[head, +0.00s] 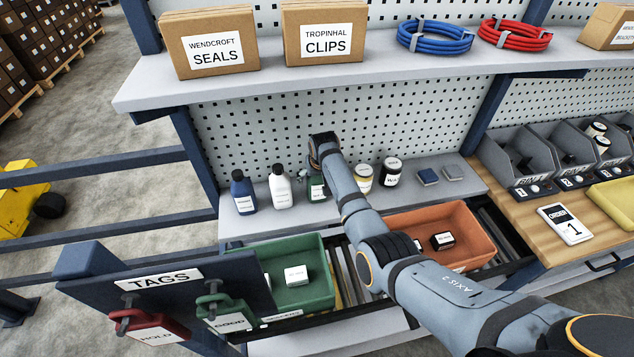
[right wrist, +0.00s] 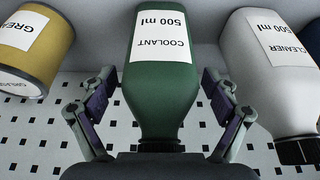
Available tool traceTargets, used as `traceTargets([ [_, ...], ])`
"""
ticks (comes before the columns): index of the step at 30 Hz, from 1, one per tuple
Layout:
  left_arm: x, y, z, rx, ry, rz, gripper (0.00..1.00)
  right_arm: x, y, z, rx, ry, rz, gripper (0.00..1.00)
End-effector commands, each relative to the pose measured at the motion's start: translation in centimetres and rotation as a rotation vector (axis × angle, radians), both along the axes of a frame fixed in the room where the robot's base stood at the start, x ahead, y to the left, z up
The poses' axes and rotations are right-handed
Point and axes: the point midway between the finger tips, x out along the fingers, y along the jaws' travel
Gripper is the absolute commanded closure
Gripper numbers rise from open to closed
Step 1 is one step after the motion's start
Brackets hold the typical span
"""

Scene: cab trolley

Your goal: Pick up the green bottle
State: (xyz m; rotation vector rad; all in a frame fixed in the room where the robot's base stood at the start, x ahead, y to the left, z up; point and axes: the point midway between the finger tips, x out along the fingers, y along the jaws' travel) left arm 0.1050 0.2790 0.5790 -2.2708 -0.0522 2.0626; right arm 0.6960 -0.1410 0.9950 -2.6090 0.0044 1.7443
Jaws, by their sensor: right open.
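The green bottle (head: 316,189) stands on the lower shelf between the white bottle (head: 281,186) and the yellow can, partly hidden by my right arm in the head view. In the right wrist view the green bottle (right wrist: 163,75) fills the middle, with a white label reading COOLANT 500 ml and its neck toward my palm. My right gripper (right wrist: 158,80) is open, with one finger on each side of the bottle and a gap visible at both sides. My left gripper is not in view.
A blue bottle (head: 243,191) stands left of the white one. The yellow can (head: 363,178) and a dark jar (head: 389,171) stand to the right. A green bin (head: 325,262) and an orange bin (head: 480,232) sit below. The upper shelf (head: 215,85) overhangs the bottles.

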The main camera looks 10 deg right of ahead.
Motion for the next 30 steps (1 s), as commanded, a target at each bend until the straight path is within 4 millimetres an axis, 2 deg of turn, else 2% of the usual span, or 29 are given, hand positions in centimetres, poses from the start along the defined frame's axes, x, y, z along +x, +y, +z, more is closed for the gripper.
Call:
traceTargets([
  [2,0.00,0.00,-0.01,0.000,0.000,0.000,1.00,0.00,-0.01,0.01,0.000,0.000,0.000,0.12],
  [21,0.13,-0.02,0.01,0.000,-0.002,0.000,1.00,0.07,-0.02,0.19,-0.001,-0.003,0.000,0.96],
  [30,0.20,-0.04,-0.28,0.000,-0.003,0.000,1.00,0.08,-0.01,0.42,-0.001,-0.003,0.001,0.96],
])
